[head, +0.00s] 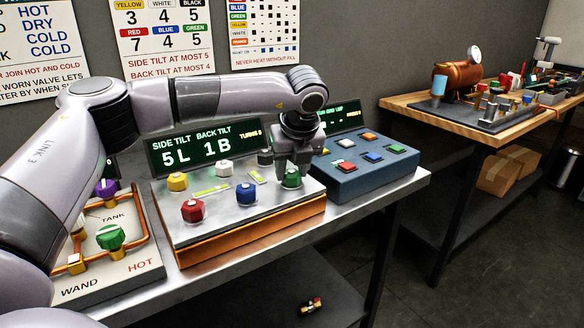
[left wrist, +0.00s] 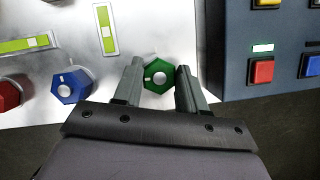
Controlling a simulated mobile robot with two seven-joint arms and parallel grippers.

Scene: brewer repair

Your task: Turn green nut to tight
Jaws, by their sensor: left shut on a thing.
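The green nut (head: 291,179) sits at the front right of the sloped tilt panel (head: 240,222) in the head view. In the left wrist view the green nut (left wrist: 157,76) is hexagonal with a pale round centre and a white mark. My left gripper (head: 289,170) reaches down over it. In the left wrist view the two fingers of my left gripper (left wrist: 158,80) stand on either side of the nut, shut on it. The display behind (head: 205,147) reads side tilt 5L and back tilt 1B. My right gripper is not in view.
A blue nut (head: 246,193), red nut (head: 192,210), yellow nut (head: 177,181) and white nut (head: 224,168) share the panel. A blue button box (head: 362,182) stands close on the right. A valve board (head: 110,270) lies at left.

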